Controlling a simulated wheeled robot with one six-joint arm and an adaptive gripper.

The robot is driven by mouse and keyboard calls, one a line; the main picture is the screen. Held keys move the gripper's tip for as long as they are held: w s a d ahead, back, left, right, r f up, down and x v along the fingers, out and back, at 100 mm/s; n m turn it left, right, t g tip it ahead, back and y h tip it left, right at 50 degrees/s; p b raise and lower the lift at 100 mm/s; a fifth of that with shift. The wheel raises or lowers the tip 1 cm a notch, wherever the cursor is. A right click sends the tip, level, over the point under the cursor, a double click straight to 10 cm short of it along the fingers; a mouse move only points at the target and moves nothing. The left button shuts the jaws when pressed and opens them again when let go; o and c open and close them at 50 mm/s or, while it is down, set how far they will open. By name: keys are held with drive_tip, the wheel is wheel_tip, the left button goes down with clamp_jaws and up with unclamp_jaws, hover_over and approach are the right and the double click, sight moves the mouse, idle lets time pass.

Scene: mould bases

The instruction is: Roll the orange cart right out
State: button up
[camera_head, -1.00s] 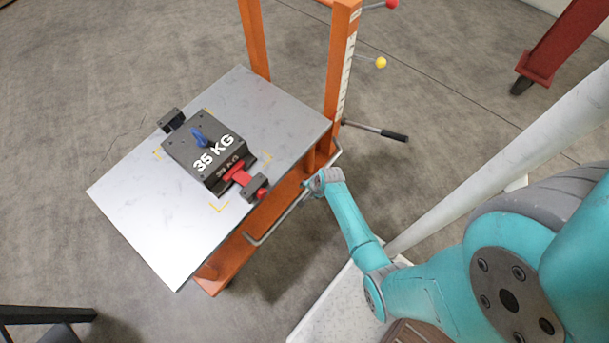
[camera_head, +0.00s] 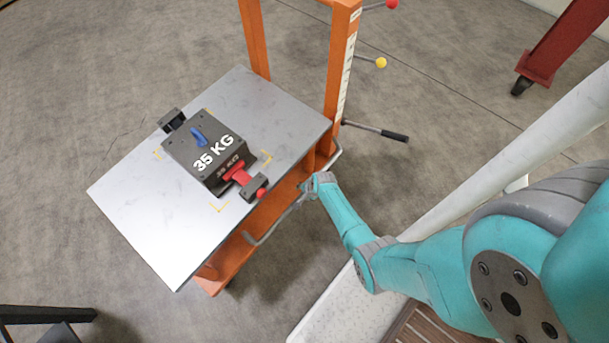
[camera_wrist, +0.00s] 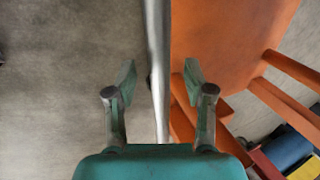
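The orange cart (camera_head: 250,247) stands in the middle of the head view, with a grey metal top (camera_head: 140,215) and orange uprights (camera_head: 342,75) at its back. A grey handle bar (camera_head: 268,233) runs along its near right side. My gripper (camera_head: 306,188) is at this bar, near its upper right part. In the wrist view my gripper (camera_wrist: 160,75) is open, one finger on each side of the bar (camera_wrist: 158,50). Gaps show between fingers and bar. A black 35 KG block (camera_head: 190,165) with a blue handle sits on the top, between red and black clamps.
A lever with a black grip (camera_head: 392,135) juts right from the upright. A red post on a caster (camera_head: 540,65) stands at the upper right. A dark frame (camera_head: 45,315) is at the lower left. The floor left of the cart is clear.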

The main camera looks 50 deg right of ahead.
clamp_jaws()
drive_tip(key=s, duration=1.4)
drive_tip(key=shift+s+f, duration=0.2)
drive_tip(key=shift+s, duration=0.1)
idle(0.8)
idle(0.4)
